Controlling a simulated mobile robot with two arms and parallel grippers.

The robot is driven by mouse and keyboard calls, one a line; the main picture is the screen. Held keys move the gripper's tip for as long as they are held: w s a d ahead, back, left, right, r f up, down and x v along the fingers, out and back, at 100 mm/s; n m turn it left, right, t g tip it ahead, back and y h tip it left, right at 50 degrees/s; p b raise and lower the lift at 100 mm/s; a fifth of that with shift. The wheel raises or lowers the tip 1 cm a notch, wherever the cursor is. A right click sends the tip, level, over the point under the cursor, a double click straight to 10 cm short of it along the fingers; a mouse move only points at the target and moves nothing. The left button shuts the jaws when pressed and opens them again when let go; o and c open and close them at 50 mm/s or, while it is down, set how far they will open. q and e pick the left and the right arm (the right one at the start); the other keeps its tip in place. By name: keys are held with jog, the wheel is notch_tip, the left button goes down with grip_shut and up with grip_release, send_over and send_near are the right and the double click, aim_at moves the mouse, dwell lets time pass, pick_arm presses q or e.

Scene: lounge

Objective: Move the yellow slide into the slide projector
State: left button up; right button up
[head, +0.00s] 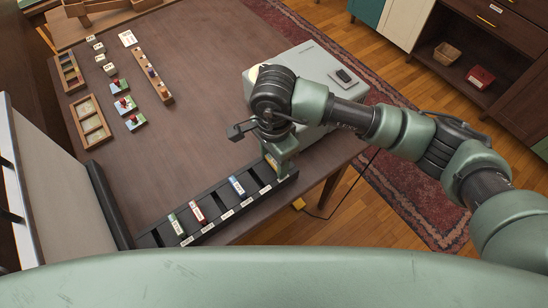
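A long black slotted tray (160,236) lies along the table's near edge. It holds a green slide (176,224), a red slide (197,211) and a blue slide (237,185), with white labels along its front side. My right gripper (277,160) points down at the tray's right end. A small yellow patch (271,160) shows at its fingers, likely the yellow slide, mostly hidden. I cannot tell if the fingers are closed on it. The pale grey box (304,62), likely the slide projector, stands behind my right arm, which partly covers it. My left gripper is out of view.
On the wooden table (215,110) stand a narrow wooden rack (152,72), green-based pieces (128,108), small white blocks and a wooden frame (90,122). The table's middle is clear. A dark cable runs down to the floor at right, beside a red rug (400,185).

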pick_arm(q)
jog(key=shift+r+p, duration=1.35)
jog(key=shift+p, duration=0.05)
pick_arm(e)
jog(key=shift+r, duration=3.5)
